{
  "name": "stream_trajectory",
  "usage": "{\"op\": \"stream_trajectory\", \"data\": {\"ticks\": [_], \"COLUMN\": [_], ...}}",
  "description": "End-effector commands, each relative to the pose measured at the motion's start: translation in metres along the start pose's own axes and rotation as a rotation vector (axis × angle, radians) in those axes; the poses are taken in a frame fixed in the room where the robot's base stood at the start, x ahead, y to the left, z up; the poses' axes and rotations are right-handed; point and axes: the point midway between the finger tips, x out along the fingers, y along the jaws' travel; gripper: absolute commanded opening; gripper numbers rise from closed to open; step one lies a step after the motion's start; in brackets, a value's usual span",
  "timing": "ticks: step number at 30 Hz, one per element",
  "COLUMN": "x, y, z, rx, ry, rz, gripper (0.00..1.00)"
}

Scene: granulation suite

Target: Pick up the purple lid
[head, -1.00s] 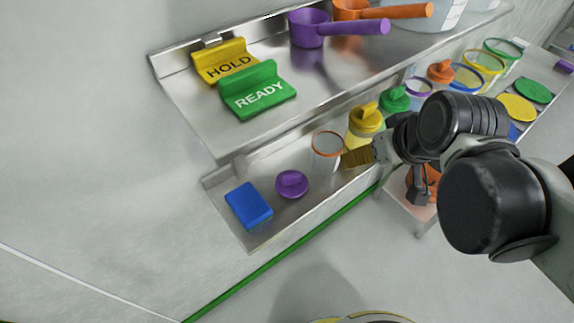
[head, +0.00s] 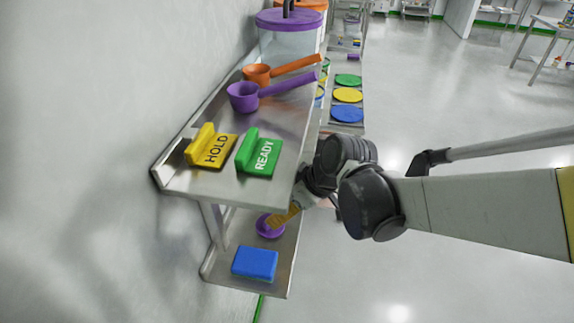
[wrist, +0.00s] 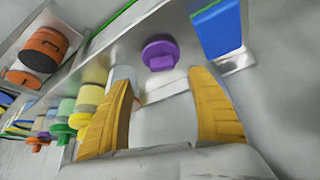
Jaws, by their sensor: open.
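The purple lid (head: 268,228) is a small round disc with a raised grip, lying on the lower steel shelf (head: 225,262). In the wrist view the lid (wrist: 160,50) lies ahead, between and beyond my fingertips. My gripper (head: 288,215) has yellow fingers and is close to the lid, covering part of its right side in the head view. In the wrist view my gripper (wrist: 163,76) is spread open with nothing between the fingers. I cannot tell whether a finger touches the lid.
A blue block (head: 255,264) lies beside the lid; it also shows in the wrist view (wrist: 216,30). The upper shelf (head: 240,190) overhangs, bearing HOLD (head: 210,148) and READY (head: 259,155) signs and a purple scoop (head: 243,97). A yellow-lidded bottle (wrist: 80,112) stands left of my fingers.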

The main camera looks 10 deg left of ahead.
Motion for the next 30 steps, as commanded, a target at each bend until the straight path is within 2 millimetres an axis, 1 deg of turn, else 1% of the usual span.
{"op": "stream_trajectory", "data": {"ticks": [1, 3, 6, 11, 14, 19, 22, 27, 28, 29, 30], "x": [0.013, 0.024, 0.034, 0.043, 0.056, 0.083, 0.089, 0.087, 0.087, 0.087, 0.087], "y": [0.000, 0.000, 0.000, -0.001, -0.004, -0.006, -0.006, -0.006, -0.006, -0.006, -0.006], "z": [0.001, 0.001, 0.001, 0.001, 0.000, 0.000, -0.001, -0.002, -0.002, -0.002, -0.002], "rx": [-0.001, 0.000, 0.001, 0.002, 0.001, 0.001, 0.002, 0.003, 0.003, 0.003, 0.003], "ry": [0.000, 0.001, 0.001, 0.000, 0.000, 0.000, 0.000, 0.000, 0.000, 0.000, 0.000], "rz": [0.000, 0.000, 0.001, 0.001, 0.001, 0.001, 0.002, 0.002, 0.002, 0.002, 0.002], "gripper": [0.69, 0.69, 0.69, 0.69, 0.69, 0.69, 0.69, 0.69, 0.64, 0.54, 0.42]}}
